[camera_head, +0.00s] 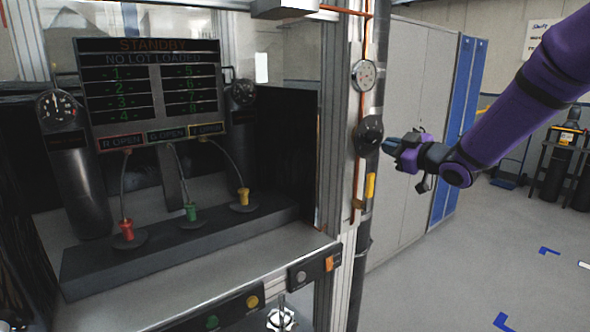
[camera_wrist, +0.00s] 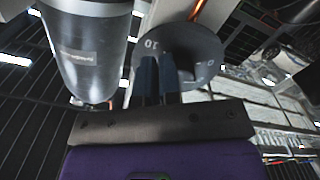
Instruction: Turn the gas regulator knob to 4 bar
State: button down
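The regulator knob (camera_head: 369,134) is a dark round knob on the upright post, below a round white gauge (camera_head: 364,75). In the wrist view the knob face (camera_wrist: 193,50) is a grey disc with "10" and another figure, partly cut off, on it. My gripper (camera_head: 387,145) is at the knob's right side in the head view. In the wrist view its two dark blue fingers (camera_wrist: 158,72) are close together, with their tips over the disc's left part. I cannot tell whether they touch the knob or hold its grip. The gauge reading is too small to read.
A yellow-handled valve (camera_head: 370,186) sits on the post below the knob. An orange pipe (camera_head: 364,40) runs down the post. A cabinet with a "STANDBY" screen (camera_head: 152,45) stands left. A grey cylinder (camera_wrist: 90,50) is close by in the wrist view.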

jog(key=shift+a+f, duration=0.1)
jog(key=shift+a, duration=0.65)
jog(key=shift+s+a+f, duration=0.55)
jog(key=shift+a+f, duration=0.05)
jog(key=shift+f, duration=0.05)
jog(key=shift+a, duration=0.15)
jog(key=shift+f, duration=0.15)
jog(key=v, duration=0.6)
jog(key=shift+w+d+f, duration=0.2)
jog(key=shift+w+d, duration=0.05)
dwell(0.4)
